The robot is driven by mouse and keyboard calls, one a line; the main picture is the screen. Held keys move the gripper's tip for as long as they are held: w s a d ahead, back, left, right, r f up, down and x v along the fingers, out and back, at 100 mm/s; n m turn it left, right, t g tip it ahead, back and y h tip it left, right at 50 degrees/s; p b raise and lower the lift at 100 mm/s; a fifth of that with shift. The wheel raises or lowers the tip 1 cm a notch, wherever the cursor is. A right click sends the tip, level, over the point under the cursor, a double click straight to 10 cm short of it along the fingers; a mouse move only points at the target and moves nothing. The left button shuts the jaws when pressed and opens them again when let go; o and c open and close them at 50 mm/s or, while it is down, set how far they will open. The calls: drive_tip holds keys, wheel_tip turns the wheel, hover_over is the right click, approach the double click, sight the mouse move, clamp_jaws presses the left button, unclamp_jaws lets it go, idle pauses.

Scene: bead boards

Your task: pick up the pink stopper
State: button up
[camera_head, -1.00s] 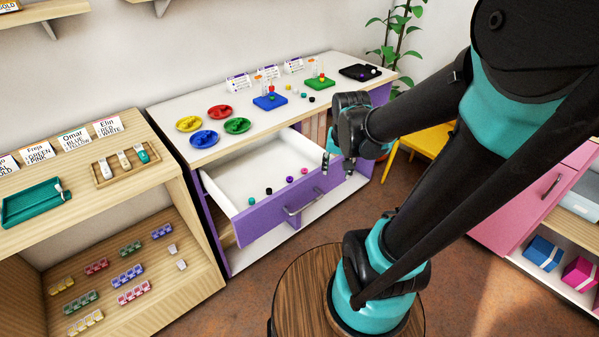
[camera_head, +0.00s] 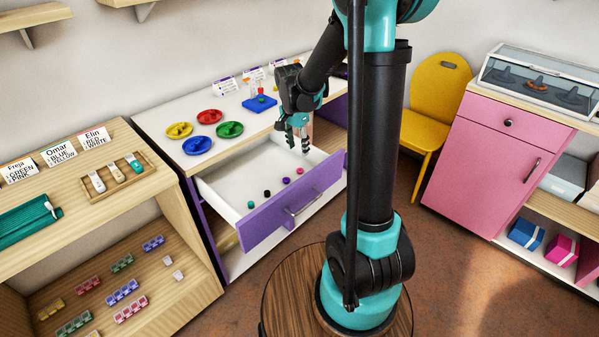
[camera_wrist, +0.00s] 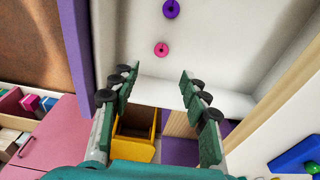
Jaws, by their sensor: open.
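The pink stopper (camera_head: 300,171) lies on the floor of the open drawer (camera_head: 262,222), near the drawer's right end. It also shows in the wrist view (camera_wrist: 161,49), just beyond the fingertips and apart from them. A purple stopper (camera_head: 286,180) lies beside it, with a black one (camera_head: 267,193) and a teal one (camera_head: 250,205) further left. My gripper (camera_head: 297,146) is open and empty, pointing down above the drawer's right part. In the wrist view its fingers (camera_wrist: 157,76) are spread wide.
The cabinet top above the drawer carries coloured dishes (camera_head: 209,116) and a blue board (camera_head: 260,103). The drawer's purple front rises on the near side. A yellow chair (camera_head: 437,98) and a pink cabinet (camera_head: 490,160) stand to the right.

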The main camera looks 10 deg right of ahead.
sight(299, 173)
drive_tip(key=shift+w+d+f, duration=0.1)
drive_tip(key=shift+f, duration=1.6)
drive_tip(key=shift+w+d+f, duration=0.15)
drive_tip(key=shift+f, duration=1.6)
drive_tip(key=shift+w+d+f, duration=0.1)
drive_tip(key=shift+f, duration=1.6)
drive_tip(key=c, duration=0.8)
